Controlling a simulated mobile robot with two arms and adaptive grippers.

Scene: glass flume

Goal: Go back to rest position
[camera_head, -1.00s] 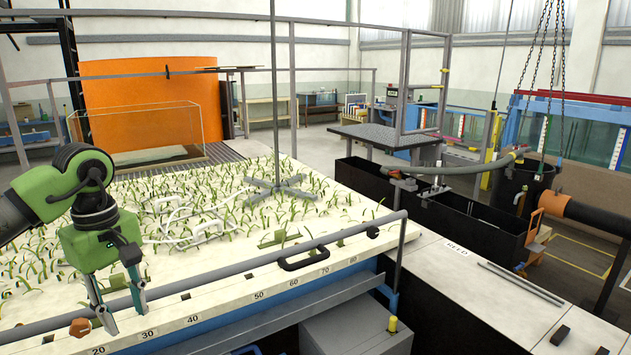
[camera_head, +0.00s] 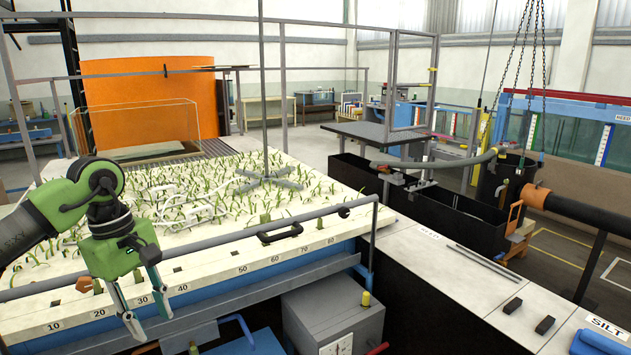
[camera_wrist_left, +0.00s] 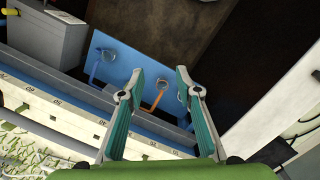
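My left gripper (camera_head: 150,325) is green with grey and teal fingers. It comes in from the left in the head view and points down over the front edge of the white, numbered bed (camera_head: 195,268). Its fingers stand apart with nothing between them. In the left wrist view the left gripper (camera_wrist_left: 158,85) also shows spread and empty, above a blue panel (camera_wrist_left: 125,62) with an orange handle lower down. My right gripper is in neither view.
A grey rail with a black handle (camera_head: 280,235) runs along the bed's front. A grey cabinet (camera_head: 335,315) stands below it. Green plants and white frames (camera_head: 190,205) cover the bed. A white worktop with grey rods (camera_head: 487,262) and two black blocks lies to the right.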

